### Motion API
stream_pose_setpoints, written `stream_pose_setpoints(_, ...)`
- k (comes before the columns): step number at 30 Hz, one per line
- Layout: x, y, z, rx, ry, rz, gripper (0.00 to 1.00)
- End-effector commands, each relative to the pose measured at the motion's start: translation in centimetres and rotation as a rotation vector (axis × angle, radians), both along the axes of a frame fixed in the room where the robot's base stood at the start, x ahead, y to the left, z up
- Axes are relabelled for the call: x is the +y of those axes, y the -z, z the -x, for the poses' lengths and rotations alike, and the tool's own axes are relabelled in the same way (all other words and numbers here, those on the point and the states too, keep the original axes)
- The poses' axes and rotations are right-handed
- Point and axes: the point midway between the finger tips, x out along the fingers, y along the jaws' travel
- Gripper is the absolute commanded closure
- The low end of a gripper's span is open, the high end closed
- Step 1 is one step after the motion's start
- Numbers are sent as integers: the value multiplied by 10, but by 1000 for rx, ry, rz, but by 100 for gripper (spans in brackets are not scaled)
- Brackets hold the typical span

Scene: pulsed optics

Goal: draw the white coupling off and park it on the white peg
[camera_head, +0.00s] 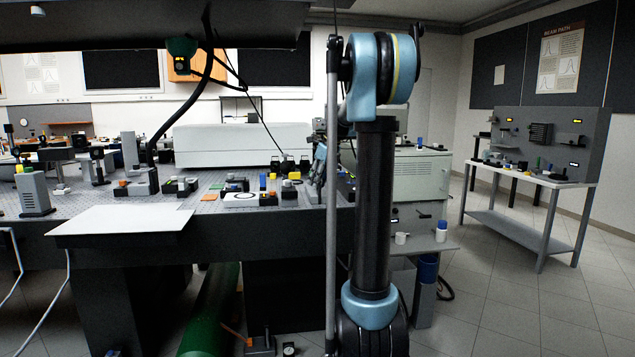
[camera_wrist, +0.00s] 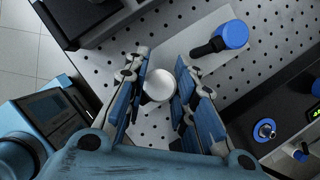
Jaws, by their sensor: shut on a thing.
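My gripper (camera_wrist: 160,92) is shut on a round white coupling (camera_wrist: 159,84), seen end-on between the blue-padded fingers in the wrist view. What lies directly beneath the coupling is hidden, so I cannot tell whether it is seated or lifted clear. In the head view my gripper is mostly hidden behind my own arm, at the right end of the optical table (camera_head: 120,247). A white cylinder (camera_head: 401,238) stands on a low grey shelf to the right of the table; I cannot tell whether it is the white peg.
A blue cap with a black handle (camera_wrist: 232,35) sits near my right finger in the wrist view. A dark unit with a blue knob (camera_wrist: 265,130) lies at right. In the head view a blue-topped piece (camera_head: 441,226) stands beside the white cylinder. Small optics crowd the table.

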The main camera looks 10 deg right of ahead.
Motion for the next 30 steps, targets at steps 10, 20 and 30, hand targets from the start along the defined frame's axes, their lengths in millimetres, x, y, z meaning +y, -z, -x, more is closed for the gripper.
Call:
stream_pose_setpoints(10,0,7,0,0,0,0,100)
stream_pose_setpoints(20,1,12,0,0,0,-1,100)
stream_pose_setpoints(30,1,12,0,0,-1,0,100)
